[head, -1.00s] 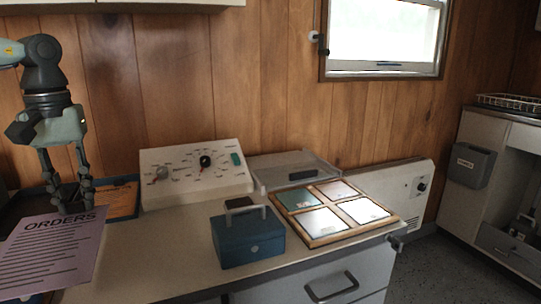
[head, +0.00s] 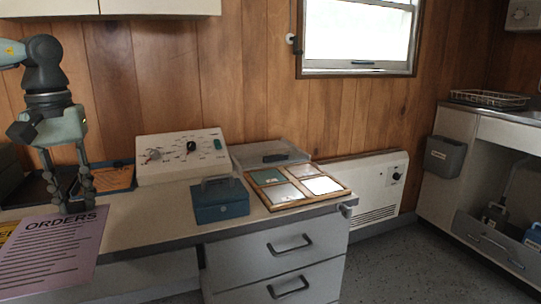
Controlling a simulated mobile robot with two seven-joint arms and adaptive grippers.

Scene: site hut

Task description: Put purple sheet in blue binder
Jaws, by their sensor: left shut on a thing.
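The purple sheet (head: 52,250) is headed "ORDERS" and hangs at the lower left of the head view. My left gripper (head: 75,207) is shut on its top edge and holds it in front of the counter. The sheet's left edge is near the picture's edge. I see no blue binder that I can make out for sure. My right gripper is not in view.
A blue cash box (head: 220,203) stands on the counter (head: 155,211). A dark tray with an orange sheet (head: 119,178) lies behind my left gripper. Floor (head: 400,255) is clear at right.

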